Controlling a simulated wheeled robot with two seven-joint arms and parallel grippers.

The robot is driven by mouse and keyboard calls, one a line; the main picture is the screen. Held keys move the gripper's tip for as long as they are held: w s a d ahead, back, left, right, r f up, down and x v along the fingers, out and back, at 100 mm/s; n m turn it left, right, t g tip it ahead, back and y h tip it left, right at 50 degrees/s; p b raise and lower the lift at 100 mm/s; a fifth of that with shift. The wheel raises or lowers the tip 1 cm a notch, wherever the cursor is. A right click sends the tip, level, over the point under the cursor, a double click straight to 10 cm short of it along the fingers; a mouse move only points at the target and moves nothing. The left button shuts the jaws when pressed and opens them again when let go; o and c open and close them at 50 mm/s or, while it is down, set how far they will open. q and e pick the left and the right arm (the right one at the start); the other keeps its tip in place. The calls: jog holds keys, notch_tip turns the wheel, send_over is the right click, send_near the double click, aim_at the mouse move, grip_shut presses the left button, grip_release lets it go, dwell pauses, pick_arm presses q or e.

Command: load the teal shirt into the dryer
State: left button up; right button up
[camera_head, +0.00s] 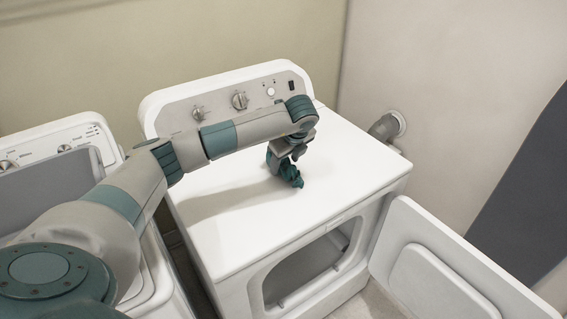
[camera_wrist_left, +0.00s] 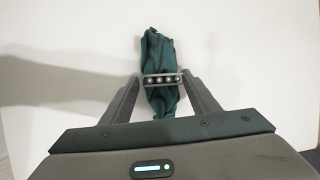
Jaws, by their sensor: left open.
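The teal shirt (camera_head: 291,175) is a small crumpled bundle at the top of the white dryer (camera_head: 345,160), right of the middle of its lid. My left gripper (camera_head: 277,160) reaches over the dryer from the left and points down at the shirt. In the left wrist view the shirt (camera_wrist_left: 160,48) runs lengthwise between the two spread fingers of the gripper (camera_wrist_left: 161,80). A studded bar crosses the shirt at the fingertips. My right gripper is not in view.
The dryer door (camera_head: 440,268) stands open to the right, and the round-cornered drum opening (camera_head: 308,268) faces front. A control panel (camera_head: 225,104) rises at the dryer's back. A washer (camera_head: 62,140) stands at left, partly behind my arm. The rest of the dryer top is clear.

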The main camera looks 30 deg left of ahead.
pick_arm(q)
jog(key=shift+p+x, duration=0.3)
jog(key=shift+x, duration=1)
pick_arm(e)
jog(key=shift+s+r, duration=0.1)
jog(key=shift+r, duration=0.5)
pick_arm(q)
jog(key=c, duration=0.9)
jog(key=shift+o, duration=0.2)
jog(key=shift+r, duration=0.1)
